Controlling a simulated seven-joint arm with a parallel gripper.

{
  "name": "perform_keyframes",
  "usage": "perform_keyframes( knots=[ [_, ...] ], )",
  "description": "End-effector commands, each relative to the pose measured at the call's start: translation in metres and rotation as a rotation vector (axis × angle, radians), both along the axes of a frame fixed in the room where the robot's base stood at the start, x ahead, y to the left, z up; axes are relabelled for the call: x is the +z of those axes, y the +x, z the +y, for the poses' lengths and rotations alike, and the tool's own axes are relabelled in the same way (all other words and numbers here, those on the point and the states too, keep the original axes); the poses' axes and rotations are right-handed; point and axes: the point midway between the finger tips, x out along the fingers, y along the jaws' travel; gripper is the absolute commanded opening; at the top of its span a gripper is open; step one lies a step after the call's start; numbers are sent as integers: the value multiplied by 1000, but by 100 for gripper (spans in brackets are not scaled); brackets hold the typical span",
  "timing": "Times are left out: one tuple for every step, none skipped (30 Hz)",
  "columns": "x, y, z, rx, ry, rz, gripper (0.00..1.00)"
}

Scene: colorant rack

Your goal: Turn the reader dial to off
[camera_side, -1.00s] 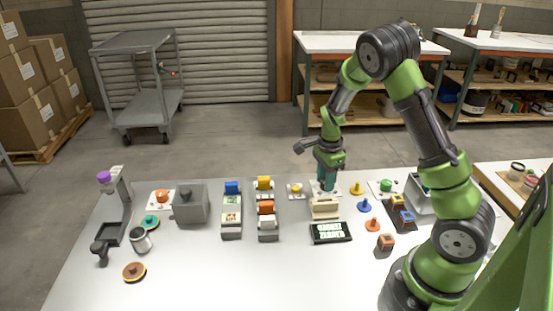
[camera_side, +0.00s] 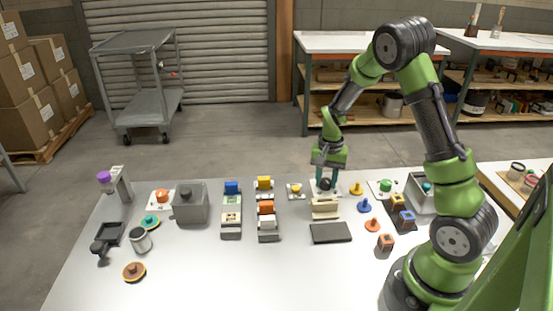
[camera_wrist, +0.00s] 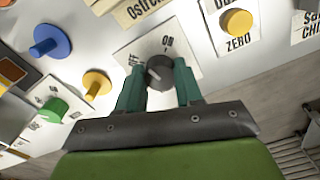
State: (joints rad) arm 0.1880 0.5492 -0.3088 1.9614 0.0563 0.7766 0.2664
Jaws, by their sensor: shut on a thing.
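The reader dial is a dark round knob (camera_wrist: 160,72) on a white plate (camera_wrist: 128,56) printed with ON and OFF in the wrist view. My gripper (camera_wrist: 162,84) has its two teal fingers on either side of the knob, shut on it. In the side view the dark dial (camera_side: 326,185) is between the fingertips of my gripper (camera_side: 325,181), at the back of the table. The exact direction of the dial's mark is hard to tell. The reader's screen (camera_side: 331,233), in front of the dial, is dark.
A yellow ZERO button (camera_wrist: 238,22) stands beside the dial plate. Yellow (camera_side: 356,188), blue (camera_side: 365,206) and orange (camera_side: 373,225) knobbed pieces stand to the right, with a green knob (camera_side: 386,185) beyond.

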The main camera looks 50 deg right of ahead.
Motion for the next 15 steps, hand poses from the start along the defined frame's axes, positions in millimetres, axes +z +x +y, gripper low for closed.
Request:
perform_keyframes(
  knots=[
    [1,0,0,43,3,-1,5],
    [1,0,0,71,3,-1,5],
    [1,0,0,108,3,-1,5],
    [1,0,0,136,3,-1,5],
    [1,-1,0,162,3,-1,5],
    [1,-1,0,197,3,-1,5],
    [1,-1,0,223,4,0,5],
    [1,-1,0,248,3,-1,5],
    [1,-1,0,280,2,0,5],
    [1,-1,0,303,2,0,5],
    [1,-1,0,324,3,1,5],
    [1,-1,0,352,4,0,5],
    [1,-1,0,372,4,0,5],
    [1,-1,0,390,3,1,5],
    [1,-1,0,414,3,1,5]
  ],
)
